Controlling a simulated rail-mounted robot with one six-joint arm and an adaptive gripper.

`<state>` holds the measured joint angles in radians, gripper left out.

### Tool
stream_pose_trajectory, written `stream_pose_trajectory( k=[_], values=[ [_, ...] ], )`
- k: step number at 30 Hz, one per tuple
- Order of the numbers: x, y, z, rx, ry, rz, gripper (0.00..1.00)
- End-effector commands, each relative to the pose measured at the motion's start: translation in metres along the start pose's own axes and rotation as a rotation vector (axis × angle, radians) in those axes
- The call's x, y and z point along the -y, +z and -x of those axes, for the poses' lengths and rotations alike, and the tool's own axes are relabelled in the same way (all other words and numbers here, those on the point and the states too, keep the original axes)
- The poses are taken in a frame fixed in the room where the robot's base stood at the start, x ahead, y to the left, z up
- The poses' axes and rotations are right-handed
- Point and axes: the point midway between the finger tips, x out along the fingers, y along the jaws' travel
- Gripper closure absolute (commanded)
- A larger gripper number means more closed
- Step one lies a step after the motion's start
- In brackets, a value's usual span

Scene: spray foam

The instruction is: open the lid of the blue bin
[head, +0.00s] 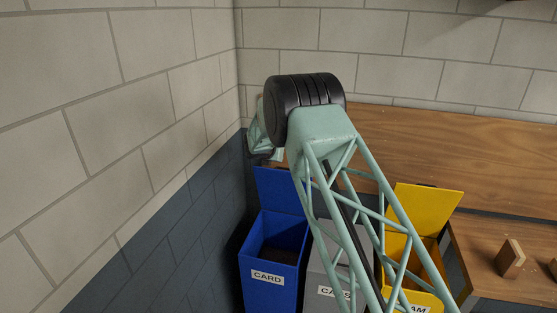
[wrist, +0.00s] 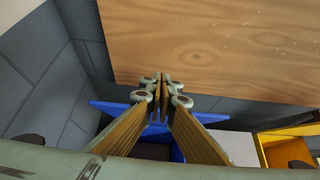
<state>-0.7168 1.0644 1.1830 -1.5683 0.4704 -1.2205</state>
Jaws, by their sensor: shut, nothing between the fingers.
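The blue bin (head: 274,278) stands in the corner by the left wall, with a white CARD label on its front. Its lid (head: 275,190) is raised at the back of the bin, and the dark inside shows. In the wrist view the blue lid (wrist: 108,107) shows as a strip on both sides of my fingers. My gripper (wrist: 163,82) is shut and empty, its tips in front of the wooden surface in the picture. I cannot tell whether it touches the lid. In the head view my arm hides the fingertips.
A grey bin (head: 325,268) stands right of the blue one, partly behind my arm. A yellow bin (head: 428,262) with its lid up (head: 428,203) is further right. A wooden worktop (head: 420,150) runs along the back wall. A wooden block (head: 510,258) sits at the right.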

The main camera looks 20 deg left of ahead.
Motion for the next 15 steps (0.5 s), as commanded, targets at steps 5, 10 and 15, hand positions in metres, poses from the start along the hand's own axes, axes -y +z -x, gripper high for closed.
stream_pose_trajectory(
  k=[5,10,15],
  values=[
    [0.0011,0.0062,0.0068,0.001,-0.001,-0.001,1.0],
    [0.0013,0.0069,0.008,0.0,-0.001,-0.001,1.0],
    [0.0013,0.0068,0.0078,0.0,-0.001,-0.001,1.0]
  ],
)
